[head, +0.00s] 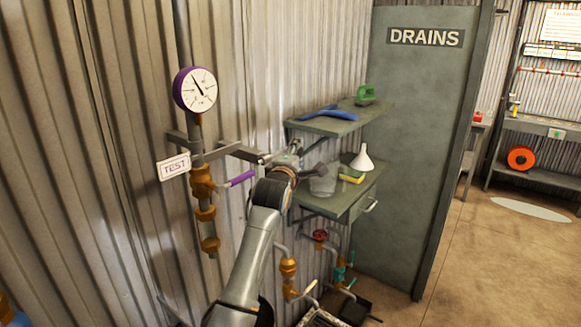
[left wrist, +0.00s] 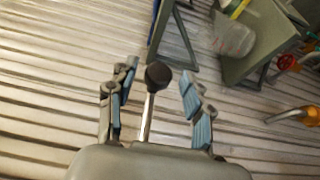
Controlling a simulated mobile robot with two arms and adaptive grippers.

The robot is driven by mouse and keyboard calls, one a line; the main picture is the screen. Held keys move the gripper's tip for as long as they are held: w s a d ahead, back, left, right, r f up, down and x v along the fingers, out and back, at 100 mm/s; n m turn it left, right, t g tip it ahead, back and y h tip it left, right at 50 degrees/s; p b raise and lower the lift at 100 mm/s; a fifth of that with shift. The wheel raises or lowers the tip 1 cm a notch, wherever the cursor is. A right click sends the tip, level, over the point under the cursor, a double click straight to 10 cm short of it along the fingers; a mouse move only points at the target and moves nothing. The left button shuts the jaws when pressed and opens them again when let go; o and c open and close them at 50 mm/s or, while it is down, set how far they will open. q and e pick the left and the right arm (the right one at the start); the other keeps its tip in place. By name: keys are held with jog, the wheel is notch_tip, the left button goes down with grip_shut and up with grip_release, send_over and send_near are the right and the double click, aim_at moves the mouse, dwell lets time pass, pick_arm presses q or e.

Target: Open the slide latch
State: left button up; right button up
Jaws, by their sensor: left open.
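My left gripper (head: 306,158) is in front of the corrugated wall, beside the shelves. In the left wrist view its two blue-padded fingers (left wrist: 158,80) are spread wide apart. A black round knob on a thin metal rod (left wrist: 147,117) shows between them, with a gap on each side. I cannot tell for sure whether this knob belongs to the slide latch. No other part that is clearly a slide latch shows; my arm and gripper hide part of the wall in the head view. My right gripper is not in view.
A pipe with a gauge (head: 195,90), TEST tag (head: 173,167) and purple lever (head: 241,179) stands left of my arm. Shelves on the right hold a blue item (head: 330,113), a clear container (head: 323,181) and a white funnel (head: 362,160). A DRAINS panel (head: 410,150) stands beyond them.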

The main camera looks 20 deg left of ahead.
pick_arm(q)
jog(key=s, duration=0.9)
jog(key=shift+s+d, duration=0.25)
jog(key=shift+s, duration=0.05)
